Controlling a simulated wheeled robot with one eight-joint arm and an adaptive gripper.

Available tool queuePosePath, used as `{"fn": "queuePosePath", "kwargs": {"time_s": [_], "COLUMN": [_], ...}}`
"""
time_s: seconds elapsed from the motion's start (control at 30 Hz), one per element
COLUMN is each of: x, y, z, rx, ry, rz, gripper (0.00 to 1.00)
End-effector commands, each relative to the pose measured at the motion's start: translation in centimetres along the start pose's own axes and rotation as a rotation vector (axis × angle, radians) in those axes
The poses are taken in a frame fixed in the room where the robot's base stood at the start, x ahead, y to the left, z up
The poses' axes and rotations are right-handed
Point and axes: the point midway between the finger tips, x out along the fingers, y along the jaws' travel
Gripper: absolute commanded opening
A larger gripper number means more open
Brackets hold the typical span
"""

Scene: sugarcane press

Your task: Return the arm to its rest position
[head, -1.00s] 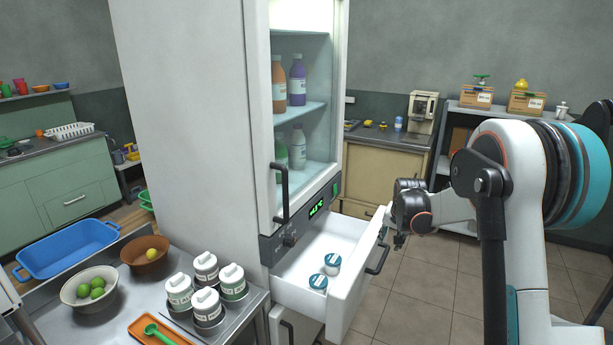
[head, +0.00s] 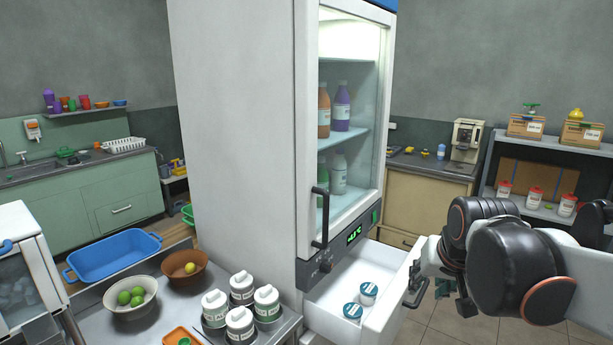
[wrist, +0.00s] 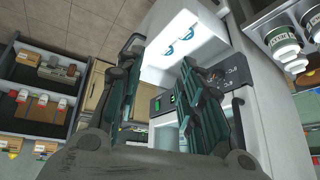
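My arm (head: 520,262) is folded at the lower right of the head view. My gripper (head: 440,284) is at its left end, close to the handle side of the open fridge drawer (head: 388,318). In the wrist view the two dark green fingers of my gripper (wrist: 160,100) stand wide apart with nothing between them. Beyond them the white drawer (wrist: 205,50) shows, with two blue-lidded tubs inside. Whether the gripper touches the drawer handle (head: 417,290) cannot be told.
The tall white fridge (head: 240,150) stands in the middle. A steel table (head: 165,318) at lower left holds bowls and several white jars. A shelf unit (head: 535,208) with boxes and jars is at the right. Tiled floor lies between the drawer and the shelf.

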Motion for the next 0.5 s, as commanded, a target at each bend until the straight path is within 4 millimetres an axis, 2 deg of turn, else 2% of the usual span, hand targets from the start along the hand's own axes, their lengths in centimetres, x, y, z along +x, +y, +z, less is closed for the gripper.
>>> {"fn": "queuePosePath", "kwargs": {"time_s": [0.03, 0.2, 0.4, 0.5], "x": [-1.0, -3.5, -5.1, -5.4], "y": [-0.2, -0.6, -0.6, -0.6], "z": [1.6, 6.4, 11.8, 13.9], "rx": [-0.022, -0.093, -0.174, -0.204], "ry": [0.005, 0.025, 0.047, 0.056], "rz": [-0.006, -0.021, -0.039, -0.045], "gripper": [0.35, 0.35, 0.35, 0.35]}}
